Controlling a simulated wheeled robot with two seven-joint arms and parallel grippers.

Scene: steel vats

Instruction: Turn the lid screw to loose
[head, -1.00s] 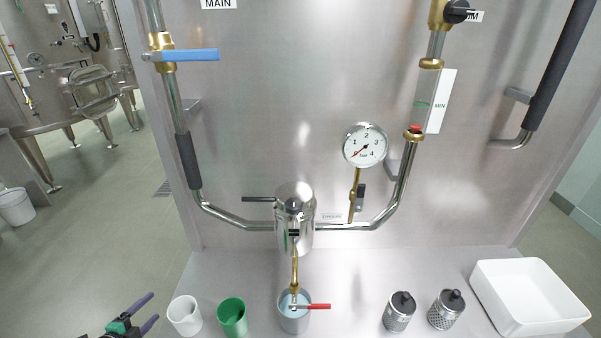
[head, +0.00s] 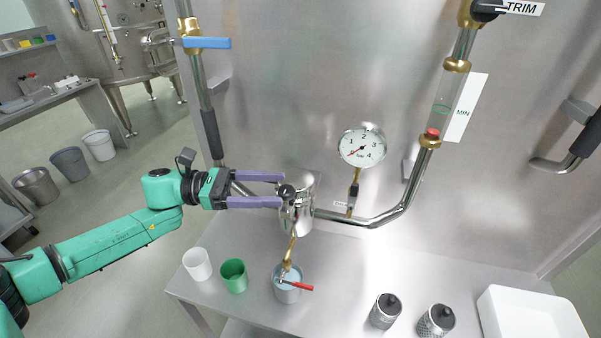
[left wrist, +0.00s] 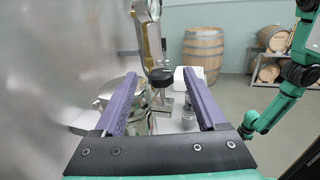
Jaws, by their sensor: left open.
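The steel filter housing (head: 299,215) sits in the pipe run on the panel. The lid screw (head: 287,191), a round black knob, is at its top. My left gripper (head: 281,189) is open and reaches in from the left, its purple fingers on either side of the knob. In the left wrist view, the knob (left wrist: 160,77) shows between the open fingers (left wrist: 161,80), with a gap on both sides. I cannot tell whether either finger touches it. Part of the lid is hidden by the fingers. My right arm's green links show in the wrist view; its gripper does not.
A pressure gauge (head: 362,146) and pipes stand right of the housing. Below are a cup (head: 287,286) under the red-handled drain, a green cup (head: 234,277), a white cup (head: 197,264), two steel cartridges (head: 385,311) and a white tray (head: 530,315). A blue-handled valve (head: 207,43) is above.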

